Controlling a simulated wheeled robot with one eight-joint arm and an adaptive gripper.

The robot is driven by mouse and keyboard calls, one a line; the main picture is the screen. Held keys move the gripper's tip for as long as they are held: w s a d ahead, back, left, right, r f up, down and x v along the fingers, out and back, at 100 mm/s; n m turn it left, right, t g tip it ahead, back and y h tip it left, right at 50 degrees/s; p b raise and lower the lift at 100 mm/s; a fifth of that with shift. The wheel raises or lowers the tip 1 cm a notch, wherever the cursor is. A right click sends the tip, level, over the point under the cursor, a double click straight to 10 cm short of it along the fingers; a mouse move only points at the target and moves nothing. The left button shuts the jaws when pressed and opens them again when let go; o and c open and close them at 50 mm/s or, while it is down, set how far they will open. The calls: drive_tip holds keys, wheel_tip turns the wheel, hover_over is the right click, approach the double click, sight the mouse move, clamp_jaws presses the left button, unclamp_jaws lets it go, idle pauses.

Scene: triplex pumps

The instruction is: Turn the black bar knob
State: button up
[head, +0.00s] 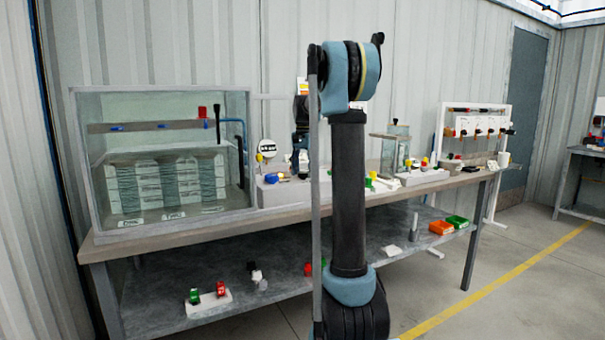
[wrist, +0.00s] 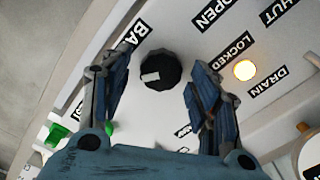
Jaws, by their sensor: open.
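The black bar knob (wrist: 160,71) sits on a white panel (wrist: 165,27) in the wrist view, with a pale mark on its left side. My gripper (wrist: 155,85) is open, with one blue-grey finger on each side of the knob in the picture. The fingers appear apart from the knob, with clear panel showing on both sides. Labels around it read "OPEN", "LOCKED", "DRAIN" and a partly hidden "BA". In the head view my arm stands in front of the bench, and I cannot make out the gripper or the knob there.
A lit yellow lamp (wrist: 244,70) is right of the knob, and a green part (wrist: 57,135) is at lower left. In the head view a clear tank (head: 165,160) stands on the workbench (head: 180,232) at left. Green and red parts lie on the lower shelf (head: 240,265).

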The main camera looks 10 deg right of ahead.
drive_tip(key=shift+r, duration=0.1)
wheel_tip(320, 180, up, 12)
idle(0.5)
drive_tip(key=s+f+n, duration=0.2)
drive_tip(key=s+f, duration=0.2)
drive_tip(key=s, duration=0.4)
drive_tip(key=s+f+n+t, duration=0.1)
drive_tip(key=s+f, duration=0.3)
drive_tip(key=s, duration=0.5)
drive_tip(key=s+f+n, duration=0.2)
drive_tip(key=s+f, duration=0.2)
drive_tip(key=s, duration=0.4)
drive_tip(key=s+f+n+t, duration=0.1)
drive_tip(key=s+f+n, duration=0.2)
drive_tip(key=s+f, duration=1.6)
wheel_tip(320, 180, down, 3)
drive_tip(key=shift+s+a+f+n, duration=0.1)
drive_tip(key=shift+s+a+n, duration=0.2)
drive_tip(key=shift+s+n, duration=0.1)
